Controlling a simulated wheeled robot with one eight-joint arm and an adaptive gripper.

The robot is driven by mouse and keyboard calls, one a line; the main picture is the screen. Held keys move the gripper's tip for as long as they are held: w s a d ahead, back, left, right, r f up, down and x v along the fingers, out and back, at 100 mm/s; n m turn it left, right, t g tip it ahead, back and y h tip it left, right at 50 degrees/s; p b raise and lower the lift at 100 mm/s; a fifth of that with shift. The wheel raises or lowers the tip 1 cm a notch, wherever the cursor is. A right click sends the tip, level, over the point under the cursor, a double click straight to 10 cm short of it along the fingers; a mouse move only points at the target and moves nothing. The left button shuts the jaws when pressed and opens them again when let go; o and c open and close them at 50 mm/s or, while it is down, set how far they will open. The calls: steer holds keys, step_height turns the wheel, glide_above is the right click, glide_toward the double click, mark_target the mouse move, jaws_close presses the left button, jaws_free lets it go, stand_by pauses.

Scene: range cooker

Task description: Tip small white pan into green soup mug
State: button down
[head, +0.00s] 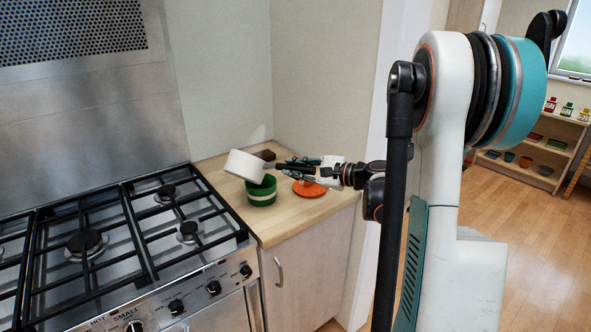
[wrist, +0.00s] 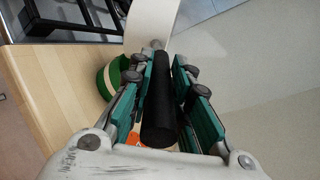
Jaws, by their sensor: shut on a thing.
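The small white pan (head: 245,166) is held up in the air over the green soup mug (head: 261,192), tilted to the left in the head view. My gripper (head: 300,165) is shut on the pan's black handle, which runs between the fingers in the wrist view (wrist: 160,108). The mug is green with a pale band and stands upright on the wooden counter. In the wrist view, the mug (wrist: 112,76) is partly hidden by my gripper and the white pan (wrist: 151,22). I cannot see the pan's inside or any contents.
An orange disc-like thing (head: 309,188) lies on the wooden counter (head: 285,220) right of the mug. A small brown block (head: 264,155) is at the back. The gas hob (head: 120,235) with black grates adjoins on the left; walls stand behind.

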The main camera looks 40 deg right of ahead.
steer(key=shift+w+d+m, duration=0.15)
steer(key=shift+d+m, duration=0.1)
steer(key=shift+m, duration=0.25)
steer(key=shift+d+f+m+b, duration=0.1)
steer(key=shift+d+m+b, duration=0.05)
steer(key=shift+m+b, duration=0.2)
stand_by(0.8)
steer(key=shift+w+d+m, duration=0.1)
steer(key=shift+d+m, duration=0.05)
steer(key=shift+m, duration=0.1)
stand_by(0.3)
steer(key=shift+w+d+f+m+b, duration=0.1)
steer(key=shift+d+f+m+b, duration=0.05)
steer(key=shift+m+b, duration=0.15)
stand_by(0.7)
steer(key=shift+w+d+f+m+y, duration=0.1)
steer(key=shift+d+m+y, duration=0.1)
steer(key=shift+m+y, duration=0.15)
steer(key=shift+d+f+b, duration=0.1)
steer(key=shift+b, duration=0.2)
stand_by(0.8)
steer(key=shift+w+d+f+m+b, duration=0.1)
steer(key=shift+d+f+m+b, duration=0.15)
steer(key=shift+m, duration=0.3)
